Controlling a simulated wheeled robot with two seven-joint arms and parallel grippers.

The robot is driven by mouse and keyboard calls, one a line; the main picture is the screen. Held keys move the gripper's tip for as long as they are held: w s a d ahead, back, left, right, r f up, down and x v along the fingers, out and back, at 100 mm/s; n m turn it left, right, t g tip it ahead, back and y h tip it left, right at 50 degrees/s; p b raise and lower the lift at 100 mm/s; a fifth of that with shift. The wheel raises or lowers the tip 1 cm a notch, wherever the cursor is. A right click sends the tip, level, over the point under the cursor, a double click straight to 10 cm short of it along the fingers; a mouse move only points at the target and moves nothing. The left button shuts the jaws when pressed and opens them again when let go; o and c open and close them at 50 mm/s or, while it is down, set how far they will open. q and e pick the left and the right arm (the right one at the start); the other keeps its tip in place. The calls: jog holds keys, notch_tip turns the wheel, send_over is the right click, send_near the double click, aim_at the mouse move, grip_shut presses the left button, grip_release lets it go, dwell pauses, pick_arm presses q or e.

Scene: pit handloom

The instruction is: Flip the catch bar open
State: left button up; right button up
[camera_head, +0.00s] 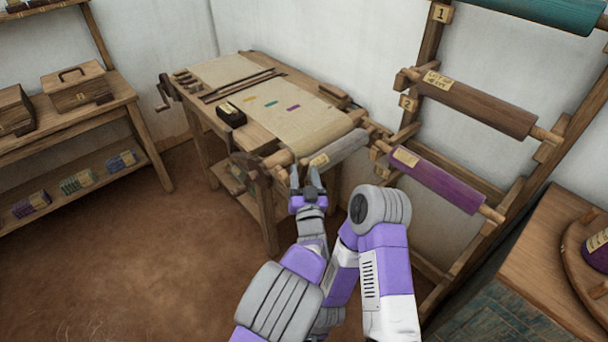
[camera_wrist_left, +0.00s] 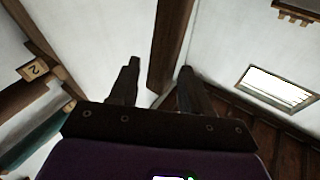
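The wooden loom (camera_head: 262,129) stands at the back middle with beige cloth over its top. A grey roll (camera_head: 338,148) with a paper label lies at its near right end. A dark wooden wheel-like part (camera_head: 247,172) sits at the near corner, below the cloth edge. I cannot clearly pick out the catch bar; it is small or hidden among these parts. My left gripper (camera_head: 305,174) points up in front of the loom's near end, just below the grey roll. In the left wrist view its two fingers (camera_wrist_left: 158,78) are apart with nothing between them. My right gripper is not in view.
A rack on the right holds a brown roll (camera_head: 476,103), a purple roll (camera_head: 437,180) and a teal roll (camera_head: 555,11). A side table (camera_head: 118,92) with wooden boxes stands at left. A wooden cabinet (camera_head: 530,262) is at lower right. The brown floor (camera_head: 130,265) is clear at left.

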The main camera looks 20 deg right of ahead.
pick_arm(q)
jog(key=shift+o, duration=0.2)
notch_tip(320, 180, up, 10)
jog(key=p, duration=0.2)
jog(key=shift+p, duration=0.4)
